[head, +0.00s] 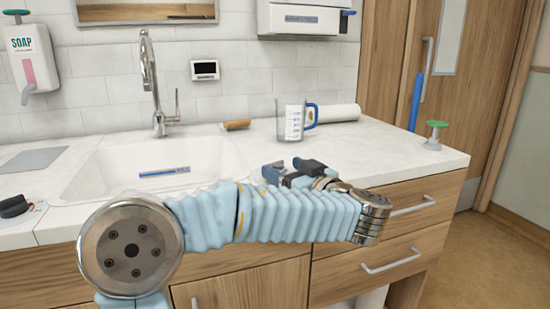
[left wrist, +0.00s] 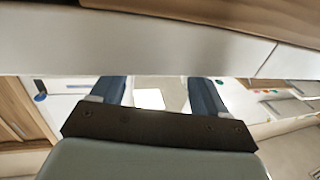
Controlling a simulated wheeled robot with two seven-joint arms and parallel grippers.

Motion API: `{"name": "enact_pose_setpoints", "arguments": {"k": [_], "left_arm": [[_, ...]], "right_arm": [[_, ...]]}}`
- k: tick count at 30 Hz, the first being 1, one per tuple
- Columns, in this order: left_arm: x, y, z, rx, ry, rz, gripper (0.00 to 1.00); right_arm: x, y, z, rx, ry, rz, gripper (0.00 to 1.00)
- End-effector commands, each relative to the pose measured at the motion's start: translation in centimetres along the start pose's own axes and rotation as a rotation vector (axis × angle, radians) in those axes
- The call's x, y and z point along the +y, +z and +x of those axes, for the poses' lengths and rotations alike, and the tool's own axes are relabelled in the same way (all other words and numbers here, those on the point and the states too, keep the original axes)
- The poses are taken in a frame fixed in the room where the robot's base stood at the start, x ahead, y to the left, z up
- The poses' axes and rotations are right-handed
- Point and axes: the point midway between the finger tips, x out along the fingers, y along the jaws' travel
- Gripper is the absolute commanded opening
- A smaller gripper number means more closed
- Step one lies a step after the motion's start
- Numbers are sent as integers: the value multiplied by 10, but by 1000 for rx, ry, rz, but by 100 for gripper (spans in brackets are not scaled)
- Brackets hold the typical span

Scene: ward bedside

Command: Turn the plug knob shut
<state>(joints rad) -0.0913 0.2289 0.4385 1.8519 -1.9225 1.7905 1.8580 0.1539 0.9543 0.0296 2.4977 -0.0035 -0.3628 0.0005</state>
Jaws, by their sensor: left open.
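A black knob (head: 14,206) on a small pale plate with red and blue marks lies at the far left of the counter, partly cut off by the picture edge; it looks like the plug knob. My left gripper (head: 290,172) is far to the right of it, over the counter's front edge right of the sink. In the left wrist view my left gripper (left wrist: 158,92) has its two blue fingers apart, with nothing between them. The knob is not clearly seen in that view. My right gripper is not in view.
The sink (head: 110,172) with its tall faucet (head: 152,90) lies between knob and gripper. A measuring jug (head: 291,120), a paper roll (head: 340,113), a wooden-coloured handle (head: 237,124) and a green-topped knob (head: 437,132) stand on the counter. A grey sheet (head: 32,159) lies at the left.

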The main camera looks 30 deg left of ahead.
Motion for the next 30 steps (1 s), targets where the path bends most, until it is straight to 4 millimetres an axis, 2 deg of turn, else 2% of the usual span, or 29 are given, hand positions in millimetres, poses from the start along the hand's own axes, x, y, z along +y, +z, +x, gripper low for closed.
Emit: {"name": "enact_pose_setpoints", "arguments": {"k": [3, 7, 12, 19, 28, 30], "left_arm": [[-1, -2, 23, -1, -4, 2, 74], [0, -1, 38, -1, -2, 2, 74], [0, 0, 46, -1, -1, 2, 74], [0, 0, 46, -1, 0, 1, 73], [0, 0, 46, -1, 0, 1, 27], [0, 1, 46, -1, 0, 1, 23]], "right_arm": [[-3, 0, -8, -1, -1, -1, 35], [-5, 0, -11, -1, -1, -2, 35], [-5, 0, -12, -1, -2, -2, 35], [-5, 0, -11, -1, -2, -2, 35], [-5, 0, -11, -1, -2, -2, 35], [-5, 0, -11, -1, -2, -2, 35]]}}
